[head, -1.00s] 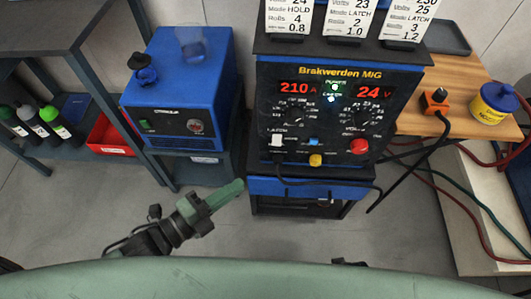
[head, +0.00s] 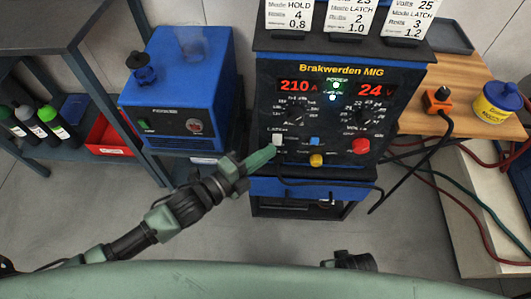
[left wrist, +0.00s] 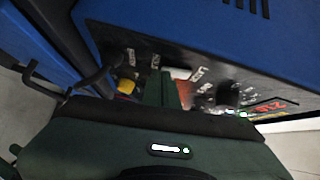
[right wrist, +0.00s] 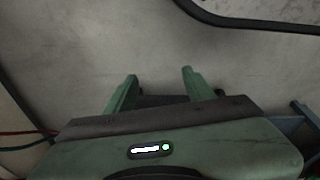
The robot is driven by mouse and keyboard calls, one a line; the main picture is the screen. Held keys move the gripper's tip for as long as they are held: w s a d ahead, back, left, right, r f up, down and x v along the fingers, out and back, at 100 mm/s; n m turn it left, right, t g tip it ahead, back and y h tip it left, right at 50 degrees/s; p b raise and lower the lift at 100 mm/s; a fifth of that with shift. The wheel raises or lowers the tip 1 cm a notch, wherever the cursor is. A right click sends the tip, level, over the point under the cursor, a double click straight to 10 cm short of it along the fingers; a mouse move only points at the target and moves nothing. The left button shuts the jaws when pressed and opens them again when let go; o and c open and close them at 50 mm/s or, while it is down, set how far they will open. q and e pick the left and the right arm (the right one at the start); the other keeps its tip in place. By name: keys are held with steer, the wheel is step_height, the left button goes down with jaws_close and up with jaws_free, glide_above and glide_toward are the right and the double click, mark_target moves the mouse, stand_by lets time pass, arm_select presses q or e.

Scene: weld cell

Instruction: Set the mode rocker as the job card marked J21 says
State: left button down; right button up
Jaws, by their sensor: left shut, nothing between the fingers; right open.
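The white mode rocker (head: 277,139) is at the lower left of the welder's black front panel (head: 335,125), with a LATCH label above it. My left gripper (head: 268,152) is shut and empty, its tip just below and left of the rocker. In the left wrist view the fingers (left wrist: 163,88) lie beside the white rocker (left wrist: 181,74); I cannot tell whether they touch. Three job cards stand on top, the left (head: 292,14) reading HOLD, the middle (head: 348,14) and right (head: 409,18) LATCH. Their top edges are cut off, so no J21 shows. My right gripper (right wrist: 159,76) is open and empty over floor.
A yellow button (head: 316,160), a blue button (head: 314,141) and a red knob (head: 360,146) sit near the rocker. A blue cooler unit (head: 180,90) stands left. A wooden bench (head: 455,110) with an orange clamp block (head: 437,98) and a yellow tub (head: 495,102) is right.

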steer(key=shift+f, duration=0.1)
arm_select(q)
steer(key=shift+w+f+t+h+b, duration=0.1)
steer(key=shift+w+t+h+b, duration=0.25)
steer(key=shift+b, duration=0.2)
arm_select(e)
steer(key=r, duration=0.1)
steer(key=w+r, duration=0.1)
steer(key=r, duration=0.2)
steer(key=shift+w, duration=0.25)
